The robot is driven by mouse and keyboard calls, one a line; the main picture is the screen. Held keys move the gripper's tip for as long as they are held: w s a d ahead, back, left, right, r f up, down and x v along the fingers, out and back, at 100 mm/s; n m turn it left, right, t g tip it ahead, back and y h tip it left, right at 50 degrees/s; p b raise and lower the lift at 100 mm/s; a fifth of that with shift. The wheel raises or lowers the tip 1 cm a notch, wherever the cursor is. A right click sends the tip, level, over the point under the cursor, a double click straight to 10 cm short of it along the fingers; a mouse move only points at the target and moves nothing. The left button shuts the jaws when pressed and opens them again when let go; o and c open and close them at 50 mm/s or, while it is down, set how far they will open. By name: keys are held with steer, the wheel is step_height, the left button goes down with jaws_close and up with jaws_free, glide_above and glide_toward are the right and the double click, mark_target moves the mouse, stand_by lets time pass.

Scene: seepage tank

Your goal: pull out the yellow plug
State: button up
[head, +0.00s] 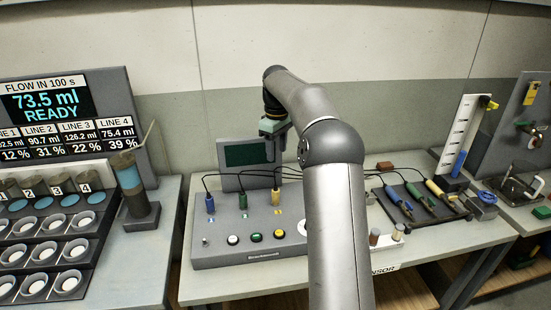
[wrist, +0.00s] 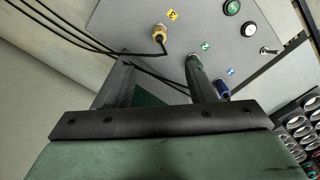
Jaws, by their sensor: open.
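The yellow plug (head: 276,196) stands upright in the sloped top of the grey control box (head: 215,245), right of the green plug (head: 243,200) and the blue plug (head: 210,202). A black cable leaves its top. My gripper (head: 272,148) is above and behind the plugs in the head view. In the wrist view its two fingers (wrist: 158,64) are apart with nothing between them. The yellow plug (wrist: 159,36) shows beyond the gap between the fingertips. The green plug (wrist: 194,64) is close to the right fingertip; I cannot tell if they touch.
Black cables (head: 240,174) arc behind the plugs. A dark screen (head: 246,155) stands behind the box. Buttons (head: 257,237) line its front. A rack of coloured probes (head: 425,207) lies to the right, and a tall cylinder (head: 138,195) stands to the left.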

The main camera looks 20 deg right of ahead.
mark_target(277, 197)
step_height(277, 197, down, 17)
steer(key=shift+f+p, duration=0.1)
steer(key=shift+p, duration=1.05)
jaws_close()
